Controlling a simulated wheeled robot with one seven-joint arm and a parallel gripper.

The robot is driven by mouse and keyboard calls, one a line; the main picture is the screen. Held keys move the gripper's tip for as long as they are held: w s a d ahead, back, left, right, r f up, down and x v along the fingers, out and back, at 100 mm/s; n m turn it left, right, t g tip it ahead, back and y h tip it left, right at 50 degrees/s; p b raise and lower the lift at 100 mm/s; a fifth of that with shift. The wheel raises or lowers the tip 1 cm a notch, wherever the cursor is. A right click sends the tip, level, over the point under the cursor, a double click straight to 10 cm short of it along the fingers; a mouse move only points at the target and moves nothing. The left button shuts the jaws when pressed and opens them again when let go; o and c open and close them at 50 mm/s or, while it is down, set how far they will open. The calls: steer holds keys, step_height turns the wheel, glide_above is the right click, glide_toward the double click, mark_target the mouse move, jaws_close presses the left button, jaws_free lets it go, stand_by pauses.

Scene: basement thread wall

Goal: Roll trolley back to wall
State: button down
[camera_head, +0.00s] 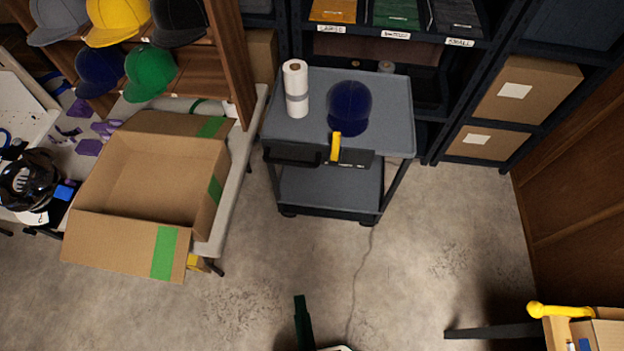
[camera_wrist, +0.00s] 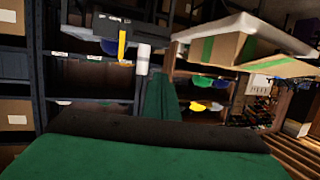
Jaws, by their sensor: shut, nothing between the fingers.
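The grey two-shelf trolley (camera_head: 390,95) stands upright in front of the dark shelving at the back, slightly turned. I cannot tell whether its far edge touches the shelving. A dark blue cap (camera_head: 349,105) and a white paper roll (camera_head: 296,88) stand on its top. A yellow item (camera_head: 335,147) sits at its near edge by the dark handle tray. In the wrist view, which is upside down, the trolley (camera_wrist: 112,27) shows at the top. My green gripper (camera_head: 301,312) is at the bottom of the head view, well short of the trolley, shut and empty; it also shows in the wrist view (camera_wrist: 161,85).
A table with an open cardboard box (camera_head: 150,175) stands left of the trolley, and caps hang on a wooden rack above it. Dark shelving with boxes (camera_head: 528,90) is at the right. Bare concrete floor (camera_head: 440,240) lies in front. A carton (camera_head: 598,335) is at the lower right.

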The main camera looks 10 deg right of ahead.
steer(key=c, duration=1.6)
jaws_free()
steer(key=shift+f, duration=0.15)
steer(key=shift+c, duration=0.2)
steer(key=m+y, duration=0.1)
steer(key=m, duration=1.7)
glide_toward(290, 163)
steer(key=f, duration=0.1)
steer(key=shift+t, duration=0.3)
steer(key=w, duration=0.3)
steer(key=w+f, duration=0.1)
steer(key=w, duration=0.3)
steer(key=w+f, duration=0.1)
steer(key=w, duration=0.2)
steer(key=shift+w+a+f, duration=0.15)
steer(key=shift+w+a, duration=0.1)
steer(key=shift+w, duration=0.05)
jaws_close()
